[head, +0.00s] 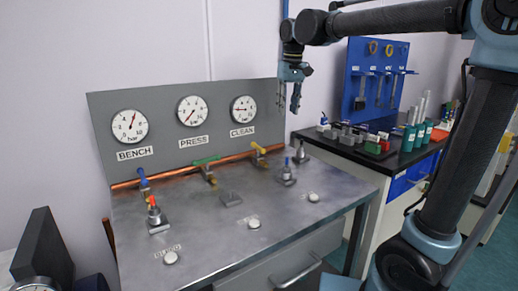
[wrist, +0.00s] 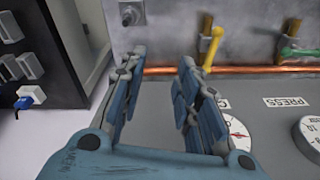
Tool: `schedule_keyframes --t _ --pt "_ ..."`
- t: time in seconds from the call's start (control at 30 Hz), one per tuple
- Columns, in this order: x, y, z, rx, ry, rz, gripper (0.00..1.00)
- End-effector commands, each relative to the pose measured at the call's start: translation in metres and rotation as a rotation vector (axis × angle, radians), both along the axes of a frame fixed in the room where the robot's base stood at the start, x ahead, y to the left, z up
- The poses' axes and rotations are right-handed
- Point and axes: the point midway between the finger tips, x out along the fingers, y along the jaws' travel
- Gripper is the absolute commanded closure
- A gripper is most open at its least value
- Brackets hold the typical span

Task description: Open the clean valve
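The valve under the CLEAN label has a yellow handle (head: 258,148) and sits at the right end of the copper pipe (head: 178,171). In the wrist view the yellow handle (wrist: 213,45) stands across the pipe, right of my fingers. The CLEAN gauge (head: 243,109) is on the panel above it, and shows partly behind my right finger in the wrist view (wrist: 237,128). My gripper (head: 289,106) is open and empty, raised to the right of the CLEAN gauge, apart from the handle. Its two fingers (wrist: 162,58) are spread in the wrist view.
Blue (head: 143,180) and green (head: 207,161) valve handles sit further left on the pipe. Small fittings stand on the metal bench (head: 205,222). A black-topped side bench (head: 345,148) with tools and bottles is at the right. Air around my gripper looks clear.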

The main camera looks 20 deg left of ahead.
Motion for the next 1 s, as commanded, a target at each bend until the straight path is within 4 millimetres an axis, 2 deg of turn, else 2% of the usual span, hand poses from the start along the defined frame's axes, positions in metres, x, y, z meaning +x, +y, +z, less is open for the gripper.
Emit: schedule_keyframes --t 0.03,0.1,0.2,0.33,0.47,0.57,1.0 --pt "-0.009 0.023 0.006 -0.016 0.015 0.034 0.7" --pt "-0.02 0.046 0.012 -0.036 0.034 0.068 0.7" --pt "-0.033 0.071 0.019 -0.06 0.054 0.104 0.7" --pt "-0.045 0.09 0.023 -0.08 0.068 0.132 0.7" --pt "-0.049 0.096 0.022 -0.088 0.074 0.141 0.7" --pt "-0.05 0.096 0.013 -0.088 0.074 0.141 0.7" --pt "-0.049 0.096 -0.06 -0.086 0.073 0.14 0.7"
